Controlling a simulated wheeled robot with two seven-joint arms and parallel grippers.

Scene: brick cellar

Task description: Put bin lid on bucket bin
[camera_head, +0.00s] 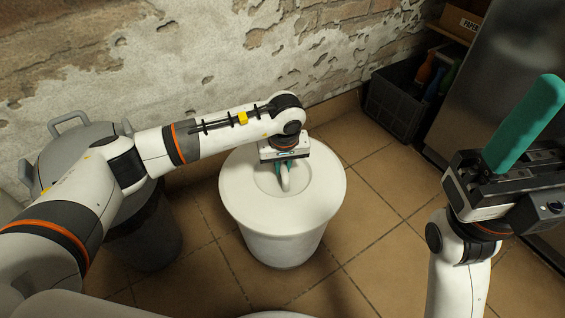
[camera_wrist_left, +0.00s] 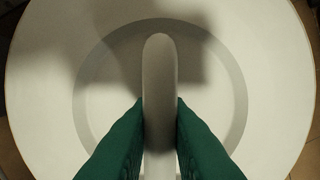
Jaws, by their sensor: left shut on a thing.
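The bin lid (camera_head: 325,205) is a round white disc with a shallow round recess and a raised bar handle. It is over the top of the white bucket bin (camera_head: 283,249) in the middle of the head view. It looks level, and its edge overhangs the bin wall; I cannot tell whether it touches the rim, which is hidden. My left gripper (camera_head: 285,178) points down, shut on the lid's handle. In the left wrist view its green fingers press both sides of the handle (camera_wrist_left: 159,85), with the lid (camera_wrist_left: 277,60) below. My right gripper (camera_head: 525,122) is raised at the right, away from the lid.
A grey bin (camera_head: 82,143) with a handled lid stands at the left, partly behind my left arm. A dark crate (camera_head: 397,103) with bottles is at the back right, beside a metal cabinet (camera_head: 500,75). Tiled floor (camera_head: 375,215) right of the bucket bin is clear.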

